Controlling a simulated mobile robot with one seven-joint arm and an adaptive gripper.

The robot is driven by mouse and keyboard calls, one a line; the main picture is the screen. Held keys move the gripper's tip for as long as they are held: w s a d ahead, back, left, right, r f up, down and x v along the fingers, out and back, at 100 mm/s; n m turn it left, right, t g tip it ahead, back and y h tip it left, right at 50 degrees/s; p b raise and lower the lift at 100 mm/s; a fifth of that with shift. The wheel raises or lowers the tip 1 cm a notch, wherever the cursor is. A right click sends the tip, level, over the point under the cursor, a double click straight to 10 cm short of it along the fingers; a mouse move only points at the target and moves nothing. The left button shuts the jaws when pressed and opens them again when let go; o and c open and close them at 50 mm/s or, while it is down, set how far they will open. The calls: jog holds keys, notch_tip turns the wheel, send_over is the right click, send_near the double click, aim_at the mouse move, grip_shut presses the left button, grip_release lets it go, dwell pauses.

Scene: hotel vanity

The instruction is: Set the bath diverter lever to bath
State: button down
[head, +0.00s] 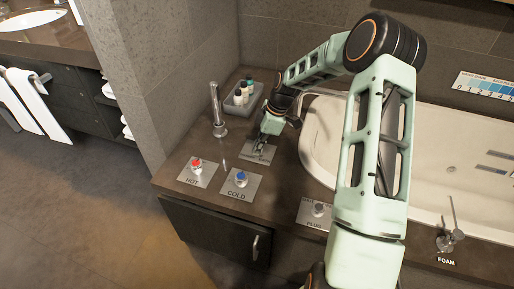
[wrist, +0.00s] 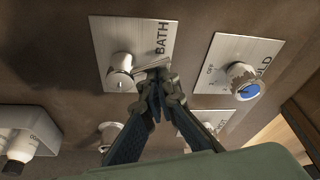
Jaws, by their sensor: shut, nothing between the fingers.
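The diverter plate (head: 247,156) sits on the vanity deck, partly hidden by my gripper in the head view. In the wrist view the plate (wrist: 112,35) carries the word BATH and a round metal diverter knob (wrist: 120,72). A grey lever-like part (wrist: 150,66) shows beside the knob, near the word BATH, partly covered by my fingertips. My gripper (wrist: 158,80) is shut with nothing between its fingers, its tips over the plate's edge by the lever. I cannot tell whether they touch it. The gripper (head: 263,143) also shows low over the plate in the head view.
The red HOT knob (head: 197,164) and blue COLD knob (head: 241,178) stand in front of the plate. A metal spout (head: 217,110) and a tray of bottles (head: 232,107) are behind. The bathtub (head: 318,150) is on the right, with the PLUG knob (head: 319,209) near it.

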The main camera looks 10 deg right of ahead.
jog(key=shift+f, duration=0.1)
jog(key=a, duration=0.2)
jog(key=a+b, duration=0.1)
jog(key=shift+w+a+f, duration=0.1)
jog(key=shift+a+f, duration=0.15)
jog(key=shift+f, duration=0.05)
jog(key=p+v, duration=0.2)
jog(key=v, duration=0.8)
jog(key=shift+w+a+r+p, duration=0.15)
jog(key=shift+w+a+p, duration=0.05)
jog(key=shift+p, duration=0.15)
